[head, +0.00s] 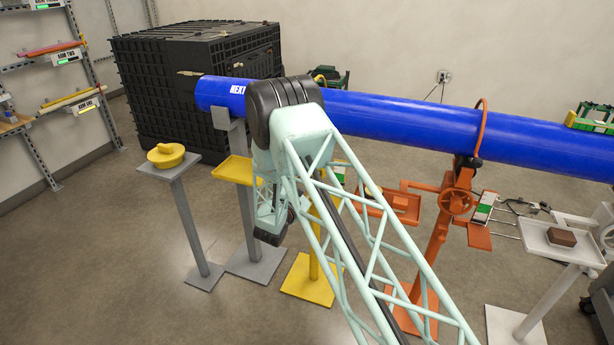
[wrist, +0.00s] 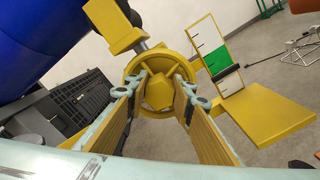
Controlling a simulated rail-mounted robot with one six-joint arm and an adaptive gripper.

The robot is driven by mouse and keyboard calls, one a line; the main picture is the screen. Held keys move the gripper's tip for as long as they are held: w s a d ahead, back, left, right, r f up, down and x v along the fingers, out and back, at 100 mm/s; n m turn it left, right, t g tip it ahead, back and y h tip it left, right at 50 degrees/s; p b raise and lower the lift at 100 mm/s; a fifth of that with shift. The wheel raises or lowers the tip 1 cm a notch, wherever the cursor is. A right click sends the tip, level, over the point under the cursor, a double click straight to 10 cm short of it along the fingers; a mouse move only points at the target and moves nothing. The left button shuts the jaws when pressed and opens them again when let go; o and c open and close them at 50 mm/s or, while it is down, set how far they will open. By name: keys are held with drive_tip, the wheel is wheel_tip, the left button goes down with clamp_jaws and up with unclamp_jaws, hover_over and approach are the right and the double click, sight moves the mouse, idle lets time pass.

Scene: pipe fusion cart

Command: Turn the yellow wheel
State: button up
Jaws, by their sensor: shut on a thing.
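The yellow wheel (wrist: 158,93) is in the middle of the wrist view, a round rim with a thick hub, mounted on a yellow stand. My gripper (wrist: 164,74) reaches it with one finger on each side of the hub and is shut on the wheel. The fingers have tan inner pads, and their tips overlap the rim. In the head view my arm hides the wheel; only parts of the yellow stand, such as its base (head: 308,281), show behind the arm.
A long blue pipe (head: 400,122) runs above the stands. A green and white gauge (wrist: 216,58) and a yellow plate (wrist: 272,117) are beside the wheel. An orange stand with its own wheel (head: 456,201) is to the right. A black crate (head: 165,95) stands behind.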

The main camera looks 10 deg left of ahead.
idle(0.4)
drive_tip(key=o, duration=0.8)
drive_tip(key=shift+o, duration=0.2)
drive_tip(key=shift+s, duration=0.1)
drive_tip(key=v, duration=1.1)
drive_tip(key=shift+s, duration=0.35)
drive_tip(key=shift+a, duration=0.1)
